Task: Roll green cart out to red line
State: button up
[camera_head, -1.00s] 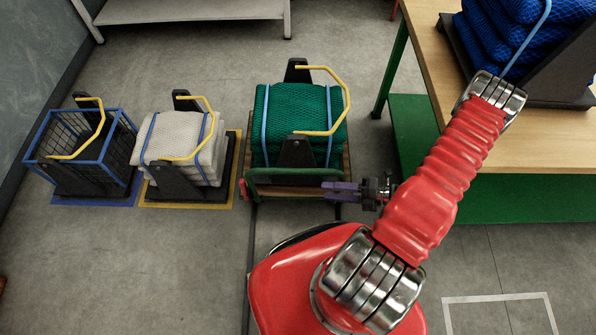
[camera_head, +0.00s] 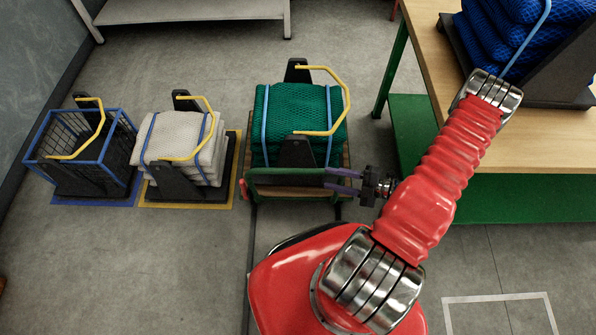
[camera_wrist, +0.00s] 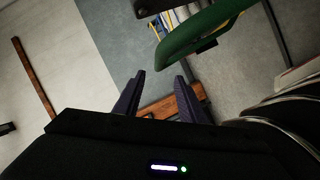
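The green cart (camera_head: 262,193) has a low wooden deck, a green bar across its near side, and a strapped stack of green nets (camera_head: 290,105) on it. My gripper (camera_head: 330,178) is at the right end of that green bar. In the wrist view the purple fingers of my gripper (camera_wrist: 161,74) are apart with nothing between them. The green bar (camera_wrist: 195,30) lies ahead of the fingertips, toward the top right, outside the gap. I cannot make out a clear red line on the floor.
A blue wire basket (camera_head: 80,150) and a cart of white nets (camera_head: 182,145) stand to the left. A wooden table (camera_head: 430,60) with blue nets (camera_head: 510,45) is at right. A white floor outline (camera_head: 500,298) lies at lower right. Floor at lower left is clear.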

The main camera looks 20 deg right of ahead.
aim_at(306, 174)
jog(key=shift+x, duration=6.55)
grip_shut()
jog(key=shift+s, duration=0.1)
